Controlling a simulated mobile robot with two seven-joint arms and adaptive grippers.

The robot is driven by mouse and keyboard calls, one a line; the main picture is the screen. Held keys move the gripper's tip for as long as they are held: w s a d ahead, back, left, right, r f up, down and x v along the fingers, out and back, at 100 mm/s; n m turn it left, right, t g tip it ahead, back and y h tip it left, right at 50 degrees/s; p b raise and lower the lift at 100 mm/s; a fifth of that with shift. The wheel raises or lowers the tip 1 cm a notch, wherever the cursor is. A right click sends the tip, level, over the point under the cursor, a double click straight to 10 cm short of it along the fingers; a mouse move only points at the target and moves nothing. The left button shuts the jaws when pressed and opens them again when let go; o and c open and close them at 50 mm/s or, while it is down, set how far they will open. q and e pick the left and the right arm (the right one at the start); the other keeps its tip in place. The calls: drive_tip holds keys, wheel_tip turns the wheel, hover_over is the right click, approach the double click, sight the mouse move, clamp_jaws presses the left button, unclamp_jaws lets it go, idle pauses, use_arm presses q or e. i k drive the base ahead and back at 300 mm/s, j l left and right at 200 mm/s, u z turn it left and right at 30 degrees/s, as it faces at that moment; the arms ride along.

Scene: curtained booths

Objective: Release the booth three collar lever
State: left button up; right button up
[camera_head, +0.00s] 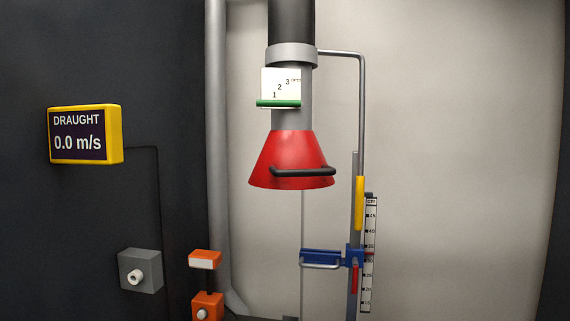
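A grey collar (292,54) rings the dark vertical duct at the top. A thin grey rod (361,95) leaves its right side, bends and runs down to a yellow grip (360,203), which hangs upright beside a vertical rail. A blue bracket (322,257) with a grey bar handle sits lower on the rail, with a small red lever (355,278) pointing down. No booth number shows, and no label tells which part is the collar lever. Neither of my grippers is in view.
A red hood (290,160) with a black handle hangs below a numbered card (281,83) and green bar (278,103). A centimetre scale (369,250) stands by the rail. At left are a draught display (85,134) reading 0.0 m/s, a grey knob box (140,271) and orange boxes (205,260).

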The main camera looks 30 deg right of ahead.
sight(355, 262)
drive_tip(key=z, duration=1.4)
